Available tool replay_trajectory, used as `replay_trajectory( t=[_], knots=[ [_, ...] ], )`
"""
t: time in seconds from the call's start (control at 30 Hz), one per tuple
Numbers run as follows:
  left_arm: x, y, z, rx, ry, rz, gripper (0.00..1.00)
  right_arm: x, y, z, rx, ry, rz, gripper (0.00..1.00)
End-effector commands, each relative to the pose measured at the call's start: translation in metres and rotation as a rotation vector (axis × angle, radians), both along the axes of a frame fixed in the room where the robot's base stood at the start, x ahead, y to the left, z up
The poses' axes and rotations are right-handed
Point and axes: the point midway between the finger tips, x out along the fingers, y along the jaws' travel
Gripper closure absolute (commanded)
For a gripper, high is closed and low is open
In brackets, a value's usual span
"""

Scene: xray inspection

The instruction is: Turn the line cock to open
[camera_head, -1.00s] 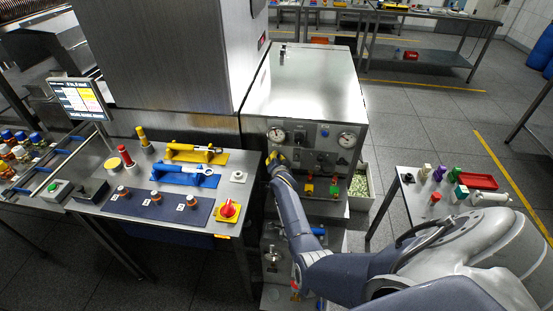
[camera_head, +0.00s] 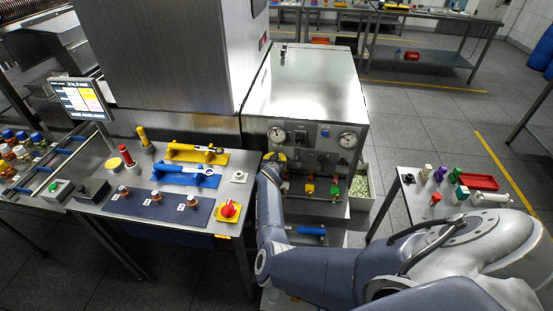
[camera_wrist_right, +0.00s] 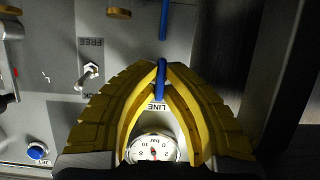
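The line cock shows in the right wrist view as a short blue lever (camera_wrist_right: 161,78) beside an upside-down "LINE" label. My right gripper (camera_wrist_right: 161,70) has yellow fingers that converge at the tips, one on each side of this lever, and they look closed on it. In the head view my right gripper (camera_head: 273,157) is at the left side of the steel cabinet's front panel (camera_head: 310,137), below the left gauge (camera_head: 277,134). There the gripper and wrist hide the cock. My left gripper is not in view.
A gauge (camera_wrist_right: 152,147) sits between the finger bases in the wrist view, with a toggle switch (camera_wrist_right: 90,75) to the left. Red, yellow and green valves (camera_head: 309,187) are right of my wrist. A bench with coloured fixtures (camera_head: 228,209) stands left, a small table (camera_head: 407,208) right.

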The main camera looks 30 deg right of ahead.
Motion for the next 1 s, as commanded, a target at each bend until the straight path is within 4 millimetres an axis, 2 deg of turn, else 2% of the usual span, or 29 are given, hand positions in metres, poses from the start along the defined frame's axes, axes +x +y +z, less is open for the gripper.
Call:
replay_trajectory(
  t=[0.6, 0.63, 0.8, 1.0],
  knots=[
    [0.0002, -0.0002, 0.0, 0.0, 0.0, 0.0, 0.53, 0.0002, 0.0004, -0.0002, -0.028, 0.023, 0.001, 1.0],
    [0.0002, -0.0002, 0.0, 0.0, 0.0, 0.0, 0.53, 0.0002, 0.0003, -0.0001, -0.028, 0.023, 0.001, 0.91],
    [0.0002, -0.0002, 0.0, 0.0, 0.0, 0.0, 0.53, 0.0002, 0.0003, -0.0001, -0.027, 0.023, 0.001, 0.71],
    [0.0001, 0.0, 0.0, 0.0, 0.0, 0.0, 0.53, 0.0001, 0.0, 0.0, -0.027, 0.023, 0.0, 0.69]
  ],
)
